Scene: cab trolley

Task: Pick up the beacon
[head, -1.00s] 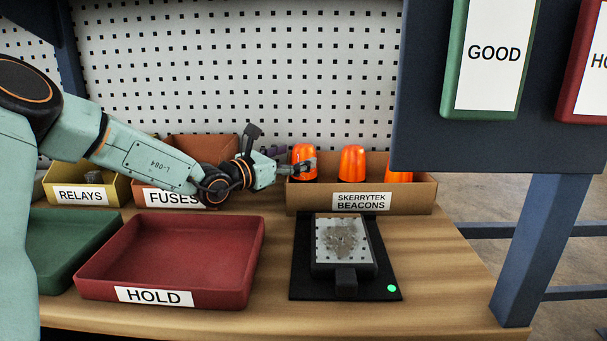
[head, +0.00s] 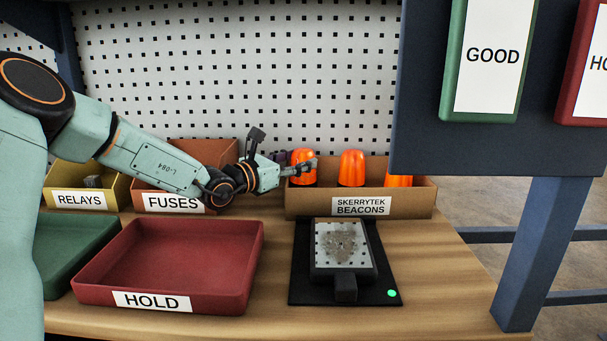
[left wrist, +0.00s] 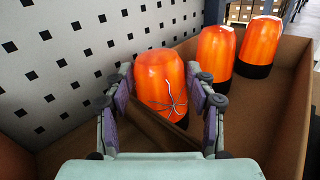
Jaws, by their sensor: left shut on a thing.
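Three orange beacons stand in a row in the cardboard box labelled SKERRYTEK BEACONS (head: 415,200). My left gripper (head: 301,168) is shut on the leftmost beacon (head: 302,157), at the box's left end. In the left wrist view the two fingers of my left gripper (left wrist: 165,110) flank this beacon (left wrist: 160,75), which has a dark crack-like mark on its front. The middle beacon (head: 352,168) and the right beacon (head: 399,179) stand apart from the gripper; they also show in the left wrist view. My right gripper is not in view.
A black pad with a plate-topped device (head: 343,250) lies in front of the box. A red HOLD tray (head: 180,298) and a green tray (head: 60,245) are at left. RELAYS (head: 113,192) and FUSES (head: 222,155) bins stand behind. A blue post (head: 545,250) is at right.

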